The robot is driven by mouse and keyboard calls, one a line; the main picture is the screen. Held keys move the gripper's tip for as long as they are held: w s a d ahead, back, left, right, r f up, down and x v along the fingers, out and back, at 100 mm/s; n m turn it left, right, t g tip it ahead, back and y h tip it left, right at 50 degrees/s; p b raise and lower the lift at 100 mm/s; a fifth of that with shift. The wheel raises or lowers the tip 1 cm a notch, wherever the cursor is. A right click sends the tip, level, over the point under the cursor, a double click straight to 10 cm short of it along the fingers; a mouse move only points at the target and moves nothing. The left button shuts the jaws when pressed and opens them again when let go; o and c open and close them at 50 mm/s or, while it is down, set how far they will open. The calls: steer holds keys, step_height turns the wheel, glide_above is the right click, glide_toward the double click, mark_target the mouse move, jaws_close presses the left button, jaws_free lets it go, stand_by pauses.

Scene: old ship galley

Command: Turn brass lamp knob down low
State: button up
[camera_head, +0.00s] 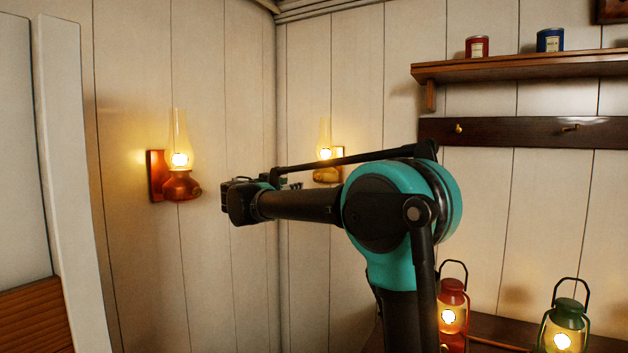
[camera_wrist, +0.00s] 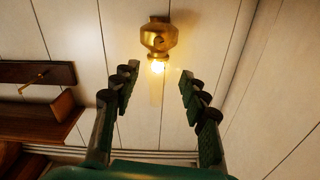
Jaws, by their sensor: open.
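The brass lamp (camera_head: 327,175) hangs on the wall just right of the room corner, lit, with a clear glass chimney. My arm partly covers it in the head view. In the wrist view, which looks upside down, the brass lamp (camera_wrist: 159,38) shows its round body above its bright flame. I cannot make out its knob. My gripper (camera_wrist: 160,72) is open and empty, its two dark fingers framing the lamp from a distance.
A copper-red lit lamp (camera_head: 181,185) hangs on the left wall. A shelf (camera_head: 520,68) holds a red tin (camera_head: 477,47) and a blue tin (camera_head: 550,40), above a hook rail (camera_head: 510,132). Red (camera_head: 452,310) and green (camera_head: 565,325) lanterns stand lower right.

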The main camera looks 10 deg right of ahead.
mark_target(317, 178)
steer(key=x, duration=1.6)
steer(key=shift+w+d+f, duration=0.1)
steer(key=shift+w+d, duration=0.15)
steer(key=shift+d, duration=0.05)
jaws_close()
